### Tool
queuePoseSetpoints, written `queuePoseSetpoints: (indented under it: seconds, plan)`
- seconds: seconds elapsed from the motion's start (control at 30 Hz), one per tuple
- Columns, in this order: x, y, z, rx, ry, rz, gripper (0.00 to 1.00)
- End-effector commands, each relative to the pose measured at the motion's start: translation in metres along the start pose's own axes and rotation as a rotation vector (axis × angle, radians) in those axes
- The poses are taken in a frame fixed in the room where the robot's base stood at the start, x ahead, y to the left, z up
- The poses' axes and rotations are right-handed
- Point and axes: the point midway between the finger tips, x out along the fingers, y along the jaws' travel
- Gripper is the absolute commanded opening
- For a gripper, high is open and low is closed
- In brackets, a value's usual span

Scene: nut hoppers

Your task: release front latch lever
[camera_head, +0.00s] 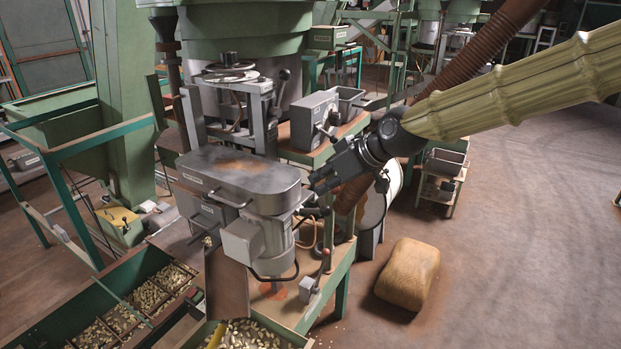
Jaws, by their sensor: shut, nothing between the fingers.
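My gripper (320,183) is at the right end of the grey machine's rounded lid (240,178). Its fingers look shut and hold nothing. A small dark lever-like part (314,210) shows just below the fingers, beside the motor; I cannot tell whether they touch it. A curved metal handle (228,203) is on the front side of the lid housing. A lever with a red knob (325,253) rises from a small grey box (308,289) lower down. I cannot tell for sure which of these is the front latch lever.
A grey motor (262,243) hangs under the lid. Green-edged bins (105,290) of nuts lie at the lower left. A grey box with a lever (313,120) stands behind the lid. A tan sack (408,274) lies on the open floor at the right.

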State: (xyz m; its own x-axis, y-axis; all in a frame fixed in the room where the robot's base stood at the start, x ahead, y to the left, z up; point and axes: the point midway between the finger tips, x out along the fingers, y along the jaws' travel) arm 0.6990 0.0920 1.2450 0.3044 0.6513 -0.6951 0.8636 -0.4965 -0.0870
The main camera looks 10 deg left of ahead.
Motion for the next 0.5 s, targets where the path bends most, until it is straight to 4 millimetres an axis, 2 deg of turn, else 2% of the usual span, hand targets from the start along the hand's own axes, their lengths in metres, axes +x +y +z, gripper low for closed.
queuePoseSetpoints:
  seconds: [0.2,0.5]
  plan:
    - [-0.002,0.004,0.023,0.001,-0.001,-0.001,0.00]
    - [-0.001,0.008,0.044,0.000,0.000,-0.001,0.00]
